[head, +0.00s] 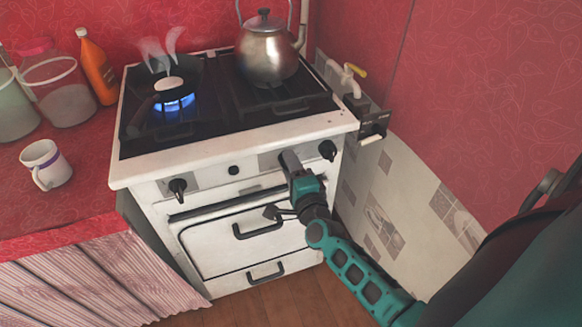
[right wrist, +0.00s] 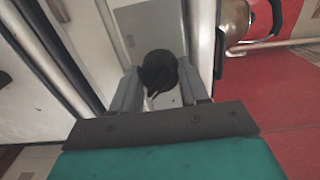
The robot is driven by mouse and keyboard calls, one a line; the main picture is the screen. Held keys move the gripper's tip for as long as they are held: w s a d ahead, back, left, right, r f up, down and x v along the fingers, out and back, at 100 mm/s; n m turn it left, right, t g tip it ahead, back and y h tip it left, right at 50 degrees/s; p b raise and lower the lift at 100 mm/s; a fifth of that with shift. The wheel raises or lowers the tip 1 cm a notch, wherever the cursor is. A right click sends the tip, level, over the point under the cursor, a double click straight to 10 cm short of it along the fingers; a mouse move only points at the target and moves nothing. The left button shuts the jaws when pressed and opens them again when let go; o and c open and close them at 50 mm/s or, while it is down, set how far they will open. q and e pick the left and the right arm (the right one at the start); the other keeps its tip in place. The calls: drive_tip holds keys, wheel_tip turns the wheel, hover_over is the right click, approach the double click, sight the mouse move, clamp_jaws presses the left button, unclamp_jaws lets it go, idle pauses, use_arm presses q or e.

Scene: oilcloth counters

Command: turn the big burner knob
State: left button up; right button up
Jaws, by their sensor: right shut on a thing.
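In the head view the gripper hides this knob. Another black knob (head: 178,188) is on the left of the panel. A blue flame (head: 173,105) burns under a dark pan (head: 160,82) at the left of the cooktop. My left gripper is out of view.
A metal kettle (head: 268,55) stands at the back right of the stove (head: 240,137). Oven door handles (head: 258,229) stick out below the panel. A white mug (head: 46,166), jars and an orange bottle (head: 97,68) are on the red counter at left. A yellow-handled tap (head: 352,72) is on the right wall.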

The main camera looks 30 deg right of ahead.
drive_tip(key=shift+r, duration=0.1)
drive_tip(key=o, duration=1.1)
drive_tip(key=shift+c, duration=0.2)
drive_tip(key=shift+w, duration=0.1)
